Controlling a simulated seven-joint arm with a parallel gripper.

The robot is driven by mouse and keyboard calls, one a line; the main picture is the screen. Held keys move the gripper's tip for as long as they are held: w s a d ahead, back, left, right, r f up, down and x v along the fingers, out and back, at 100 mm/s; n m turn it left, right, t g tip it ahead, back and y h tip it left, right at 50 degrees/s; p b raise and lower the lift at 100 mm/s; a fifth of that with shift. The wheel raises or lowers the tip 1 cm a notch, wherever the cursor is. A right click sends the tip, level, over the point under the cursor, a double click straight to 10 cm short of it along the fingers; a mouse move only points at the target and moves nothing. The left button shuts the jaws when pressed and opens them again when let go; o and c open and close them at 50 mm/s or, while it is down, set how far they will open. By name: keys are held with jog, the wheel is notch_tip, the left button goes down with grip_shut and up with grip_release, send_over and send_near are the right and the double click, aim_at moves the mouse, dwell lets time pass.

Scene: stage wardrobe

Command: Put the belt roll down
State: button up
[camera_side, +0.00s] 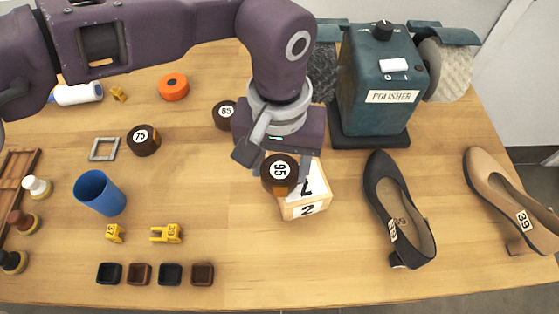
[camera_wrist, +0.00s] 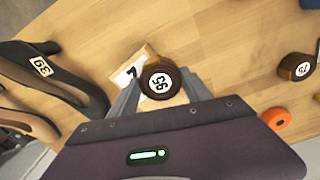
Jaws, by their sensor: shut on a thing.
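A dark brown belt roll marked 95 (camera_side: 279,174) is held between the fingers of my gripper (camera_side: 268,148). It also shows in the wrist view (camera_wrist: 160,80), its numbered face toward the camera. A pale wooden block with numbers on its faces (camera_side: 307,194) is right by the roll, partly hidden behind it. The block also shows beyond the roll in the wrist view (camera_wrist: 130,70). I cannot tell whether the roll touches the block or hangs above it. Two similar rolls, marked 75 (camera_side: 144,140) and 85 (camera_side: 224,115), lie apart on the table.
A black shoe (camera_side: 385,190) and a beige shoe (camera_side: 492,178) stand to the right. A teal polisher (camera_side: 375,90) is behind. An orange roll (camera_side: 173,87), a blue cup (camera_side: 98,192), yellow clips (camera_side: 166,233) and small dark trays (camera_side: 170,273) are left. Table front centre is clear.

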aim_at(279, 172)
jog(key=shift+f, duration=0.1)
jog(key=o, duration=1.5)
jog(key=shift+c, duration=0.2)
notch_tip(279, 172, up, 8)
jog(key=shift+f, duration=0.1)
